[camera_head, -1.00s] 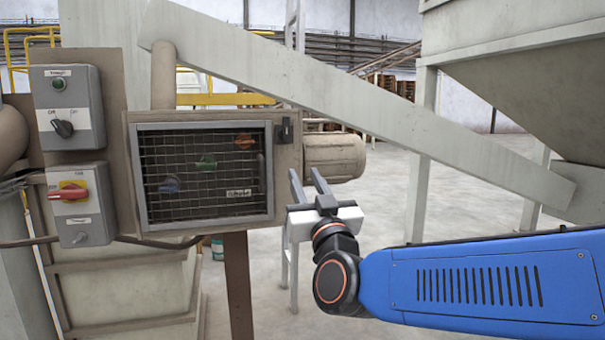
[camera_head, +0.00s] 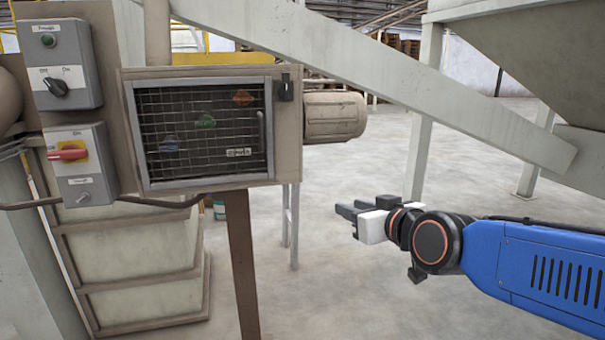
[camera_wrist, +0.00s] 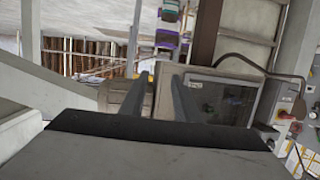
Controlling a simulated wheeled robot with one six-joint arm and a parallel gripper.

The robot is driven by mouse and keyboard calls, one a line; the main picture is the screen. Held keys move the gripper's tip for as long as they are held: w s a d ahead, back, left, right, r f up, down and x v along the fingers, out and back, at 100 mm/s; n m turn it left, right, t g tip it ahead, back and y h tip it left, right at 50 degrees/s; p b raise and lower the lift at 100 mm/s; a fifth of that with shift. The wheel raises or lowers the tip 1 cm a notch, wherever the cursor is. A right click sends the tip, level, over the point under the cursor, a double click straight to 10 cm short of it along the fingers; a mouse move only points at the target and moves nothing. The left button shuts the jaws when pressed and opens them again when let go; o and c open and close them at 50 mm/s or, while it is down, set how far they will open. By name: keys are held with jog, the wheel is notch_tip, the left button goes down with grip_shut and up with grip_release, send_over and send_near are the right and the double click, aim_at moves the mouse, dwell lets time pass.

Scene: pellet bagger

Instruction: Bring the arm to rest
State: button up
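My gripper (camera_head: 349,208) hangs in free air right of the mesh-fronted box and below its motor, its fingers pointing left in the head view. In the wrist view my gripper (camera_wrist: 156,78) shows two fingers with a gap between them and nothing held. My blue arm (camera_head: 550,275) reaches in from the lower right. The arm touches nothing that I can see.
A mesh-fronted box (camera_head: 205,135) with a motor (camera_head: 334,116) stands left of the gripper. Control boxes (camera_head: 80,165) with a red switch are at the far left. A sloping beam (camera_head: 400,80) crosses above. Floor around the gripper is clear.

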jog(key=s+d+f+m+g+h, duration=0.2)
jog(key=s+d+f+g, duration=0.2)
jog(key=s+d+f, duration=0.5)
jog(key=s+d+f+m+g+h, duration=0.2)
jog(key=s+d+f+g, duration=0.3)
jog(key=s+d+f, duration=0.3)
jog(key=s+f+h, duration=0.1)
jog(key=s, duration=0.3)
jog(key=shift+s+d+h, duration=0.25)
jog(key=shift+d+h, duration=0.05)
jog(key=shift+d, duration=0.1)
